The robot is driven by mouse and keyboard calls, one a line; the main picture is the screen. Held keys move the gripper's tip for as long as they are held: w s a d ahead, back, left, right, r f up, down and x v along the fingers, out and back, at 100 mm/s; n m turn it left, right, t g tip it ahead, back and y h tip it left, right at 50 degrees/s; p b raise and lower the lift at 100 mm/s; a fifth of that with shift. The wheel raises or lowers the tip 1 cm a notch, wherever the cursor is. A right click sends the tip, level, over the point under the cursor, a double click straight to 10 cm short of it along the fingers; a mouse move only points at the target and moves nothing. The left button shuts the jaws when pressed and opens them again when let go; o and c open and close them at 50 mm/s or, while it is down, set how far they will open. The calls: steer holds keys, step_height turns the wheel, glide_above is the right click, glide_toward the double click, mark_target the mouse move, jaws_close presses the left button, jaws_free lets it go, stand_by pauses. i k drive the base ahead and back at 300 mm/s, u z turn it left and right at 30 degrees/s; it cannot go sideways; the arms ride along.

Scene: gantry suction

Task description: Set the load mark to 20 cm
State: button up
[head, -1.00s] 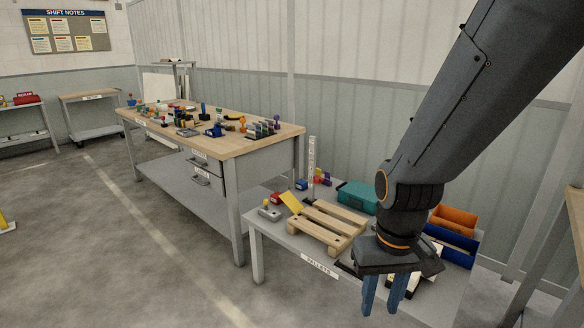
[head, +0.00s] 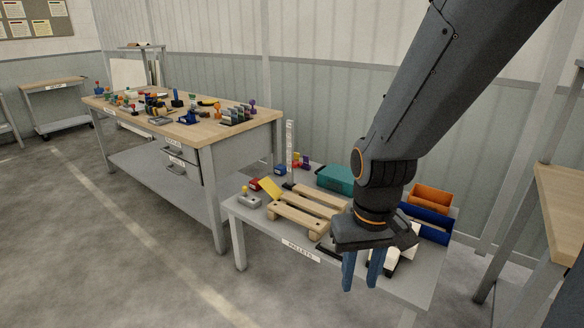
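A thin white upright scale (head: 290,150) with small marks stands at the back left of the low grey table (head: 293,249) labelled PALLETS. Its figures are too small to read, and I cannot make out where a load mark sits on it. A small wooden pallet (head: 300,213) lies in front of the scale, with a yellow plate (head: 271,188) leaning at its left end. My gripper (head: 361,282) has two blue fingers pointing down, apart, with nothing seen between them. It hangs over the table's front right part, well to the right of the scale.
A teal box (head: 335,179), an orange bin (head: 431,196) and a blue bin (head: 428,224) stand along the table's back and right. A grey block with a yellow knob (head: 247,199) is at the left corner. A cluttered workbench (head: 250,128) stands behind left. Floor in front is clear.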

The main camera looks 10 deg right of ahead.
mark_target(294, 163)
steer(key=z, duration=0.05)
steer(key=k, duration=0.45)
steer(key=u, duration=0.65)
steer(key=i, duration=1.6)
steer(key=z, duration=0.35)
